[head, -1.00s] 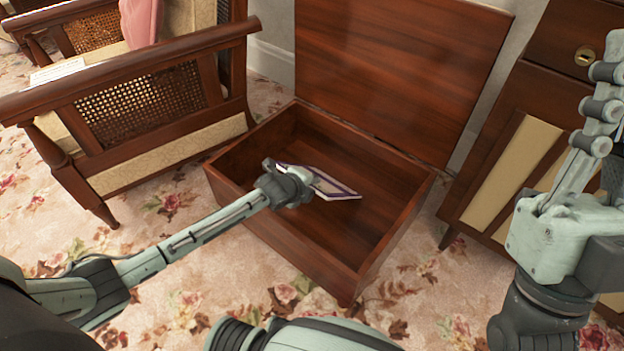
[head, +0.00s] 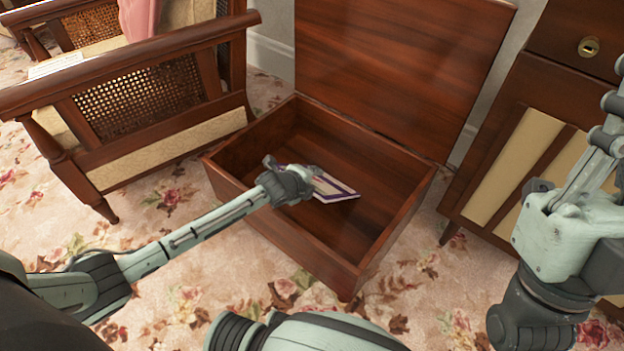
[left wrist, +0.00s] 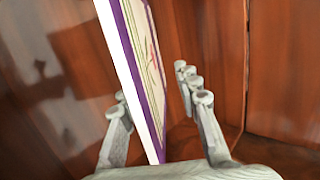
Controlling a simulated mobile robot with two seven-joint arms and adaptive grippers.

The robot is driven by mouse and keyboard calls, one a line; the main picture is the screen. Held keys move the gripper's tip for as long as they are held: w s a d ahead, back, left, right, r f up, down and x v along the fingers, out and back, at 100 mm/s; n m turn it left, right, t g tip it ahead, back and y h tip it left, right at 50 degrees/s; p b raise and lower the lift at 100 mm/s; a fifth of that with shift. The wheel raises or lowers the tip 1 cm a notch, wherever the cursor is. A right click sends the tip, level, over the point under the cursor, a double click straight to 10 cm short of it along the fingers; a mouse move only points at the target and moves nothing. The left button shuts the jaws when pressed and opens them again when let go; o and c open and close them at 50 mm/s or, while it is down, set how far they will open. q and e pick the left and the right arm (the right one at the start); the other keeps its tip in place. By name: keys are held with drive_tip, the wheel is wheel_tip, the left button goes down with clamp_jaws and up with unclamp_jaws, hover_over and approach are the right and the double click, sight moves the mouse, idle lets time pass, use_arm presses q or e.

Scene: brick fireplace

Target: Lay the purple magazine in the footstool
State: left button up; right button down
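The purple magazine (head: 338,189), pale with a purple border, is inside the open footstool (head: 312,262), near its middle. I cannot tell whether it rests fully on the bottom. My left gripper (head: 293,176) is over the box interior, at the magazine's left end. In the left wrist view the magazine (left wrist: 150,70) stands edge-on between the spread fingers of my left gripper (left wrist: 158,118), close to the left finger and clear of the right one. My right gripper (head: 610,125) is at the right edge, partly cut off, away from the footstool.
The footstool's raised lid (head: 395,70) stands open at the back. A cane-sided wooden armchair (head: 140,105) is close on the left. A wooden cabinet (head: 520,140) stands on the right. Floral carpet (head: 150,215) covers the floor.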

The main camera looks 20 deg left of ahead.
use_arm(q)
drive_tip(key=shift+s, duration=0.1)
drive_tip(key=v, duration=1.2)
drive_tip(key=shift+d+r, duration=0.1)
